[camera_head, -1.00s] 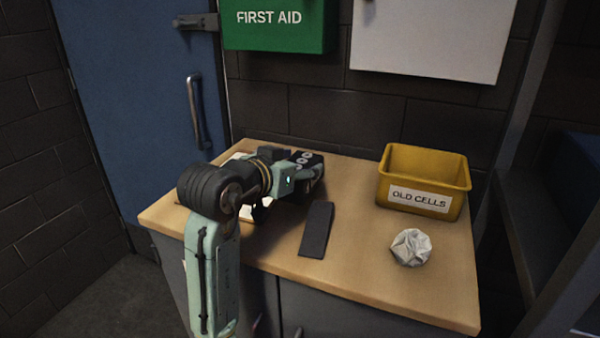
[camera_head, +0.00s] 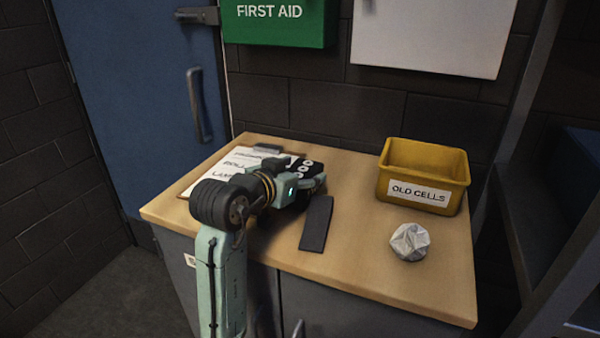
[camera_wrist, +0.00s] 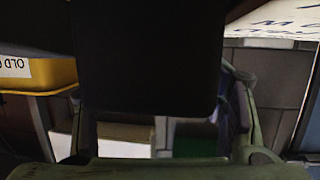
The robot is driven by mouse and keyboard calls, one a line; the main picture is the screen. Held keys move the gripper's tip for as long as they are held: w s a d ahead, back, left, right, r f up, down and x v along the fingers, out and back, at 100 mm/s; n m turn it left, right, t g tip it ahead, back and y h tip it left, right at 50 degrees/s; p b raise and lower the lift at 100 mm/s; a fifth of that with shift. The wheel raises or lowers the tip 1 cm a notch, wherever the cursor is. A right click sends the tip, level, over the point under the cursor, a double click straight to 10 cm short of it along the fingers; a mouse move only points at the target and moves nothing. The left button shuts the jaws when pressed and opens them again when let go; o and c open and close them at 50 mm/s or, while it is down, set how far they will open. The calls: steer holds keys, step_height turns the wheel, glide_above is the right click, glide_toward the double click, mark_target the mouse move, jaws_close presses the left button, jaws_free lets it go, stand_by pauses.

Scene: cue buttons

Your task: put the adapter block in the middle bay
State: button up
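A black block with pale rings on it, which I take to be the adapter block (camera_head: 305,167), is at the end of my arm in the head view. My gripper (camera_head: 316,183) is around it, above the left middle of the table. In the wrist view a plain dark block (camera_wrist: 147,55) fills the space between the two fingers, which look closed on its sides. The fingertips are partly hidden by it. A dark flat slab (camera_head: 316,222) lies on the table just right of my gripper. I cannot make out a middle bay in either view.
A yellow bin marked OLD CELLS (camera_head: 423,178) stands at the back right of the table (camera_head: 370,270). A crumpled pale ball (camera_head: 410,242) lies in front of it. A clipboard (camera_head: 215,172) lies at the left, partly behind my arm.

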steer(key=o, duration=0.3)
steer(key=shift+r, duration=0.2)
steer(key=b+v, duration=0.2)
steer(key=v, duration=1)
